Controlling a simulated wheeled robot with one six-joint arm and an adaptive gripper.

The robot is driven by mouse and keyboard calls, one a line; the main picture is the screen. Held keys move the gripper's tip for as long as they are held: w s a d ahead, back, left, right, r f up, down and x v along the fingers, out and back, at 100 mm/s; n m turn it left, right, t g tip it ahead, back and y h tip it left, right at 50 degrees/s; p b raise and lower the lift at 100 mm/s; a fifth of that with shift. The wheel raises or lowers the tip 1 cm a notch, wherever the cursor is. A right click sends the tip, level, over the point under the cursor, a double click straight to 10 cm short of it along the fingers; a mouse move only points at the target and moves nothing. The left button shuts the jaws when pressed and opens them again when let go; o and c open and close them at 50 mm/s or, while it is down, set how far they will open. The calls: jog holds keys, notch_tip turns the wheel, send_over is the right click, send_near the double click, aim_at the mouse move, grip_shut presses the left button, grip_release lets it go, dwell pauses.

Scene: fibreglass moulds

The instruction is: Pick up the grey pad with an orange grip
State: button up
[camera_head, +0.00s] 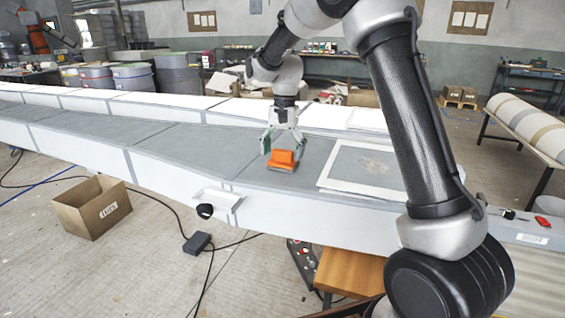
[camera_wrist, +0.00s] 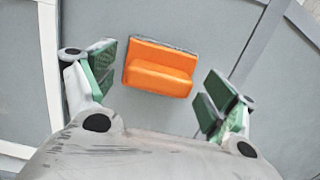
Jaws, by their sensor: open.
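The pad with its orange grip (camera_head: 283,160) lies on the grey top of the long mould (camera_head: 190,143). In the wrist view the orange grip (camera_wrist: 160,72) fills most of the pad, with a thin grey edge showing along its far side. My gripper (camera_head: 282,148) points down over the pad in the head view. In the wrist view my gripper (camera_wrist: 157,92) is open, with one green-padded finger to the left of the pad and one to the right. Gaps show on both sides, and neither finger appears to touch it.
A white-framed panel (camera_head: 365,168) lies on the mould to the right of the pad. A small white tray (camera_head: 216,198) is fixed to the mould's front side. A cardboard box (camera_head: 92,207) stands on the floor at left. The mould top left of the pad is clear.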

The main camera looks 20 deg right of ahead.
aim_at(283, 150)
jog(key=c, duration=1.1)
jog(key=shift+c, duration=0.2)
notch_tip(283, 150, up, 10)
